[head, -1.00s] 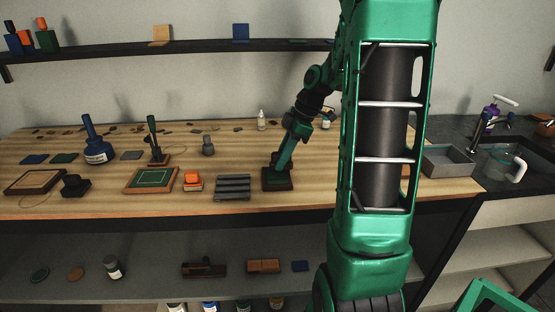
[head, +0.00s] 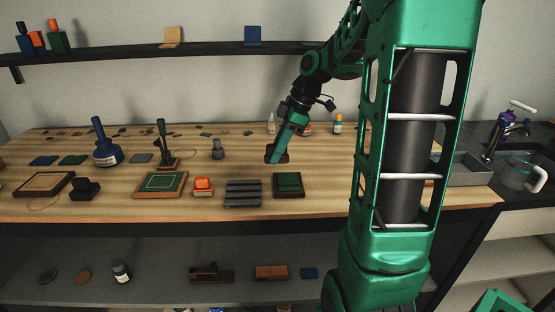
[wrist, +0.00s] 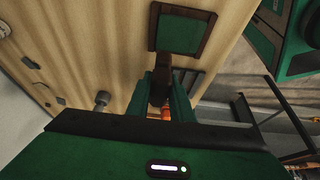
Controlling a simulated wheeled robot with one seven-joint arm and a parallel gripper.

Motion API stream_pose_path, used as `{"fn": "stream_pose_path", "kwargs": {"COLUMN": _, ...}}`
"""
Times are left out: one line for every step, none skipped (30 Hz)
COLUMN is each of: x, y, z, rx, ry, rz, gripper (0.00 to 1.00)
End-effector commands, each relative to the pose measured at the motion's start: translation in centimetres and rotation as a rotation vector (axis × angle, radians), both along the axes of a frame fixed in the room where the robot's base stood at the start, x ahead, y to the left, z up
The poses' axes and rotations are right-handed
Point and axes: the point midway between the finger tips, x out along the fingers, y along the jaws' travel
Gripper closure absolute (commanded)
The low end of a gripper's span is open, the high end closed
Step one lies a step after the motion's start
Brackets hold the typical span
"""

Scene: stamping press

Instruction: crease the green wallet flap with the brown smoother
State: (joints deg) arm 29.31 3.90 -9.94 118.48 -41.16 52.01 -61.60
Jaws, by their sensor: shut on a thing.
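The green wallet (head: 289,180) lies on a dark brown board (head: 289,194) near the front of the bench. It also shows in the wrist view as a green panel (wrist: 180,34) inside a dark frame. My gripper (head: 275,160) is behind the board, apart from the wallet. It is shut on the brown smoother (head: 282,158), a dark brown block low over or on the wood; I cannot tell if it touches. In the wrist view the smoother (wrist: 160,82) sits between the green fingers. I cannot make out a crease on the flap.
A grey ribbed block (head: 243,193) and an orange-topped block (head: 203,185) stand left of the board. A grey bin (head: 469,169) is at the right. Bare wood lies right of the board.

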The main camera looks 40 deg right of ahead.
Motion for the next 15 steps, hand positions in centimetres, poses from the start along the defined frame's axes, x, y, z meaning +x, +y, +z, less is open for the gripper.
{"fn": "stream_pose_path", "kwargs": {"x": 0.1, "y": 0.1, "z": 0.5, "rx": -0.001, "ry": -0.001, "rz": 0.003, "gripper": 1.00}}
{"fn": "stream_pose_path", "kwargs": {"x": 0.1, "y": 0.2, "z": 0.8, "rx": -0.001, "ry": 0.000, "rz": 0.004, "gripper": 1.00}}
{"fn": "stream_pose_path", "kwargs": {"x": 0.1, "y": 0.3, "z": 1.1, "rx": -0.002, "ry": -0.001, "rz": 0.006, "gripper": 1.00}}
{"fn": "stream_pose_path", "kwargs": {"x": 0.2, "y": 0.4, "z": 1.4, "rx": -0.002, "ry": -0.001, "rz": 0.007, "gripper": 1.00}}
{"fn": "stream_pose_path", "kwargs": {"x": 0.2, "y": 0.5, "z": 1.7, "rx": -0.001, "ry": -0.002, "rz": 0.008, "gripper": 1.00}}
{"fn": "stream_pose_path", "kwargs": {"x": 0.2, "y": 0.6, "z": 2.0, "rx": -0.001, "ry": -0.002, "rz": 0.010, "gripper": 1.00}}
{"fn": "stream_pose_path", "kwargs": {"x": 0.2, "y": 0.7, "z": 2.3, "rx": -0.001, "ry": -0.001, "rz": 0.011, "gripper": 1.00}}
{"fn": "stream_pose_path", "kwargs": {"x": 0.2, "y": 0.8, "z": 2.6, "rx": -0.001, "ry": 0.000, "rz": 0.013, "gripper": 1.00}}
{"fn": "stream_pose_path", "kwargs": {"x": 0.3, "y": 0.8, "z": 2.9, "rx": -0.001, "ry": -0.001, "rz": 0.014, "gripper": 1.00}}
{"fn": "stream_pose_path", "kwargs": {"x": 0.3, "y": 0.9, "z": 3.1, "rx": -0.001, "ry": -0.001, "rz": 0.014, "gripper": 1.00}}
{"fn": "stream_pose_path", "kwargs": {"x": 0.3, "y": 1.0, "z": 3.2, "rx": -0.001, "ry": -0.001, "rz": 0.016, "gripper": 1.00}}
{"fn": "stream_pose_path", "kwargs": {"x": 0.3, "y": 1.0, "z": 3.4, "rx": -0.001, "ry": -0.001, "rz": 0.017, "gripper": 1.00}}
{"fn": "stream_pose_path", "kwargs": {"x": 0.3, "y": 1.1, "z": 3.4, "rx": 0.000, "ry": -0.001, "rz": 0.017, "gripper": 1.00}}
{"fn": "stream_pose_path", "kwargs": {"x": 0.3, "y": 1.1, "z": 3.5, "rx": -0.001, "ry": 0.001, "rz": 0.017, "gripper": 1.00}}
{"fn": "stream_pose_path", "kwargs": {"x": 0.3, "y": 1.1, "z": 3.5, "rx": -0.001, "ry": 0.001, "rz": 0.017, "gripper": 1.00}}
